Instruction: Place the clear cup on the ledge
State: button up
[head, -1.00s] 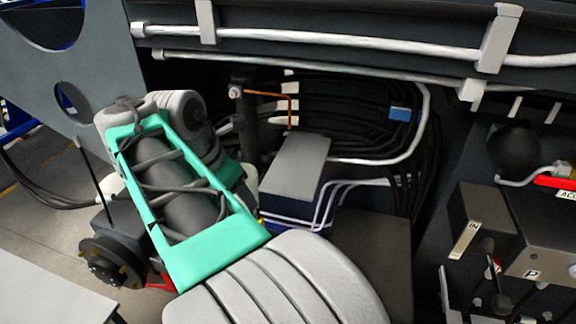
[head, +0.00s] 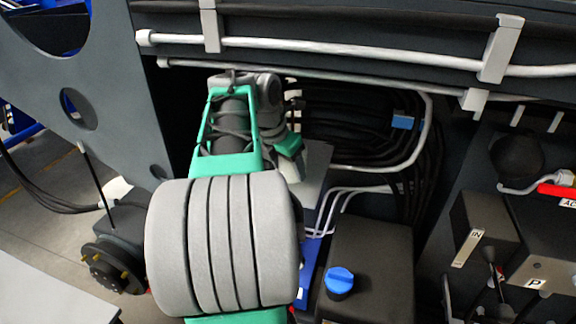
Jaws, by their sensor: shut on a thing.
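My arm reaches into the machine bay in the head view, and its large grey and green links fill the centre-left. My gripper is hidden behind or below these links, so its fingers do not show. The clear cup cannot be seen in this view. A flat grey surface (head: 317,160) shows partly behind my arm's far end, and I cannot tell whether it is the ledge.
A dark box (head: 372,265) with a blue cap (head: 339,281) stands right of my arm. Black cables (head: 350,120) and white pipes (head: 340,48) run behind. A valve block (head: 485,235) is at right, and a grey plate (head: 95,110) with holes is at left.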

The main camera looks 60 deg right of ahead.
jog(key=shift+f, duration=0.65)
jog(key=o, duration=1.5)
